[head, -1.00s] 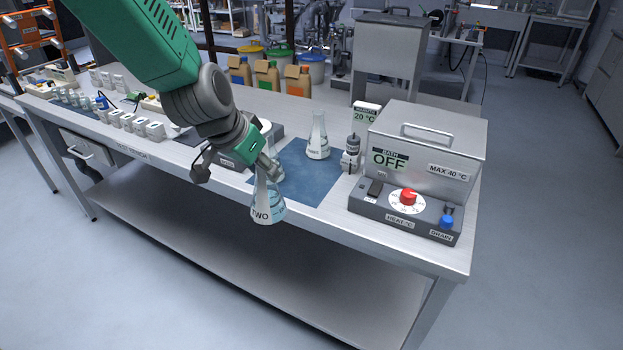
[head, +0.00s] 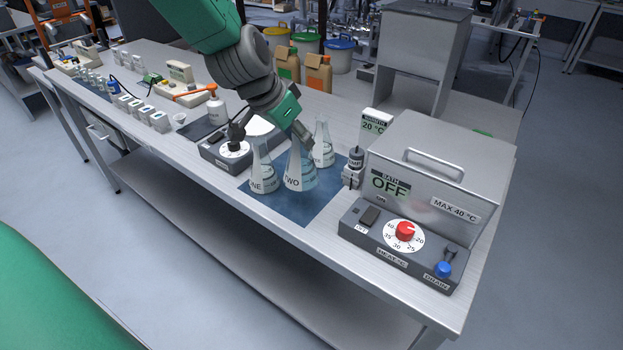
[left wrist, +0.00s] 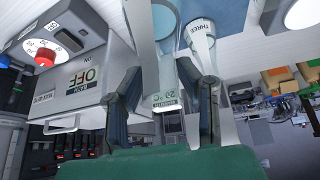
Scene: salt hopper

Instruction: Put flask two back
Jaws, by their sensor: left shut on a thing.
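Flask two (head: 299,178) is a clear conical flask with pale blue liquid and the label TWO. My left gripper (head: 302,136) is shut on its neck and holds it about upright over the blue mat (head: 309,208). I cannot tell whether its base touches the mat. Flask one (head: 261,176) stands on the mat just left of it, partly label-cropped. Flask three (head: 323,148) stands behind and right. In the left wrist view, flask two (left wrist: 160,45) lies between the fingers, with flask three (left wrist: 201,42) beside it. My right gripper is out of view.
The water bath (head: 437,182), reading OFF, stands right of the mat with a red knob (head: 405,231). A probe clamp (head: 354,168) and a 20 °C display (head: 375,126) stand by it. A grey dial device (head: 222,158) is at left. The mat's front part is bare.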

